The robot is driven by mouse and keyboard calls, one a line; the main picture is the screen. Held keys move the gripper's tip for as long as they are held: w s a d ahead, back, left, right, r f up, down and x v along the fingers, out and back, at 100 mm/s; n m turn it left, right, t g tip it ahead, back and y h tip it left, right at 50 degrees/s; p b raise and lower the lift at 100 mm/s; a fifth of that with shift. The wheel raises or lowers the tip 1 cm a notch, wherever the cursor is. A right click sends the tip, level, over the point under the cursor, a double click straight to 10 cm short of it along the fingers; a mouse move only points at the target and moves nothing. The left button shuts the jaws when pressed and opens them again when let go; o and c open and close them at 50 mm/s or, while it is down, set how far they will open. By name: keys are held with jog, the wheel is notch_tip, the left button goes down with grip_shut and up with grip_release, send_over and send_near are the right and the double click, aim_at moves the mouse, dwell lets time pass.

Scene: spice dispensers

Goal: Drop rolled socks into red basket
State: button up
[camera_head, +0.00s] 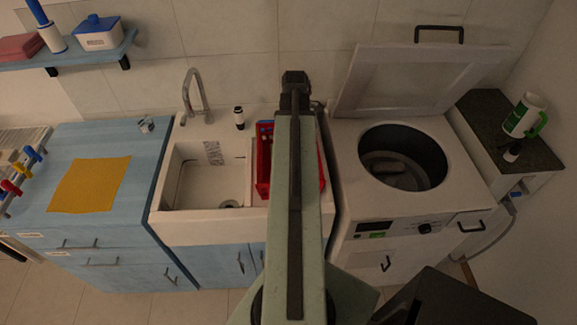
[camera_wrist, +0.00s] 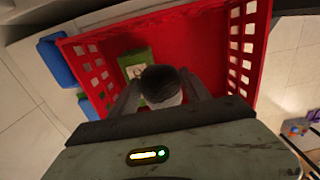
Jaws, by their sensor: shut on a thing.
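The red basket (camera_head: 263,172) stands at the right side of the sink, partly hidden by my arm. In the wrist view the basket (camera_wrist: 200,40), with its slotted walls, fills most of the picture. My gripper (camera_wrist: 162,98) is shut on the rolled socks (camera_wrist: 164,80), a dark grey and lighter grey ball between the two fingers. The socks show against the basket's inside; their exact height over its floor is unclear. In the head view my gripper (camera_head: 294,82) is at the arm's far end, and the socks are hidden there.
A green box (camera_wrist: 137,66) shows inside the basket, behind the socks. Blue objects (camera_wrist: 57,60) stand beside the basket at left. The sink basin (camera_head: 207,175) has a tap (camera_head: 194,92). A top-loading washer (camera_head: 402,160) stands open at right. A yellow cloth (camera_head: 90,184) lies on the blue counter.

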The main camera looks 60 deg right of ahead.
jog(key=o, duration=1.4)
jog(key=shift+o, duration=0.2)
notch_tip(320, 180, up, 8)
jog(key=p, duration=0.8)
jog(key=shift+f, duration=0.1)
